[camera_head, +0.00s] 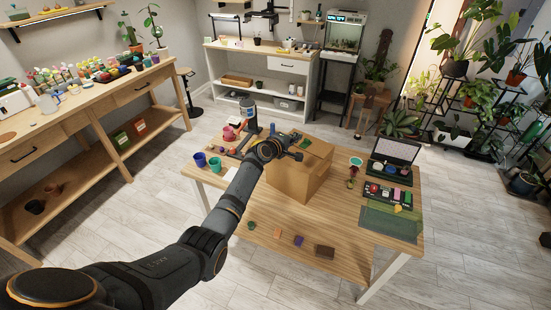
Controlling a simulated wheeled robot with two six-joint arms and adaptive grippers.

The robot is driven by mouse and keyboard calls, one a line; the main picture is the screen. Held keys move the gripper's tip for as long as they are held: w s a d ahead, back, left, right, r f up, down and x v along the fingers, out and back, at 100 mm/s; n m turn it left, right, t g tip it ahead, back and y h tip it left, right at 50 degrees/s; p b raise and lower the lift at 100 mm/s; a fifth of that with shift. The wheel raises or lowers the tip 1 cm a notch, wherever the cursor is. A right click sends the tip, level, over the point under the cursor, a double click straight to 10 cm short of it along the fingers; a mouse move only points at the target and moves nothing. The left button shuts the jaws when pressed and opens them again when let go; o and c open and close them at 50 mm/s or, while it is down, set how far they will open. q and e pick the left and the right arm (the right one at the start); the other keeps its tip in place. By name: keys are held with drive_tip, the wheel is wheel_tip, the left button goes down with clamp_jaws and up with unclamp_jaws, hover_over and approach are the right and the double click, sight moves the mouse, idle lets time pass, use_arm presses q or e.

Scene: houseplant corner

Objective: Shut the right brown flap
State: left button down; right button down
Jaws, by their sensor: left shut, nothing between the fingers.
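A brown cardboard box (298,184) stands on the wooden table, near its middle. Brown panels show at its top, on the right side (319,148). At this size I cannot tell clearly how far the right flap is folded. My left arm reaches in from the lower left, and my left gripper (296,150) is at the top of the box, over its left part. It is shut and empty, and it hides part of the box top. I cannot tell whether it touches a flap. My right gripper is out of view.
The wooden table (340,225) has blue and teal cups (207,162) left of the box. An open dark case (394,157), a tray of coloured pieces (388,194) and a green mat (390,221) lie at right. Several small blocks (299,241) lie near the front edge.

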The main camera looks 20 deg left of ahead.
sight(300, 149)
use_arm(q)
drive_tip(key=shift+w+d+f+b, duration=0.15)
drive_tip(key=shift+w+f+b, duration=0.1)
drive_tip(key=shift+w+f, duration=0.25)
drive_tip(key=shift+w+d+f+b, duration=0.1)
drive_tip(key=shift+w+f+b, duration=0.2)
drive_tip(key=shift+f, duration=0.3)
drive_tip(key=shift+w+d+f, duration=0.1)
drive_tip(key=shift+w+f, duration=0.35)
drive_tip(key=shift+f, duration=0.05)
drive_tip(key=shift+w+f+g+y, duration=0.3)
drive_tip(key=shift+f+g+y, duration=0.1)
drive_tip(key=shift+g, duration=0.3)
drive_tip(key=shift+d+f, duration=0.1)
drive_tip(key=shift+f, duration=0.2)
drive_tip(key=shift+w+f, duration=0.15)
drive_tip(key=shift+f, duration=0.2)
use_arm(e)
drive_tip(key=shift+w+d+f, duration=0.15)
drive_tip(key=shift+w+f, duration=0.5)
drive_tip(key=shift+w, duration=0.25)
use_arm(q)
drive_tip(key=shift+f, duration=0.1)
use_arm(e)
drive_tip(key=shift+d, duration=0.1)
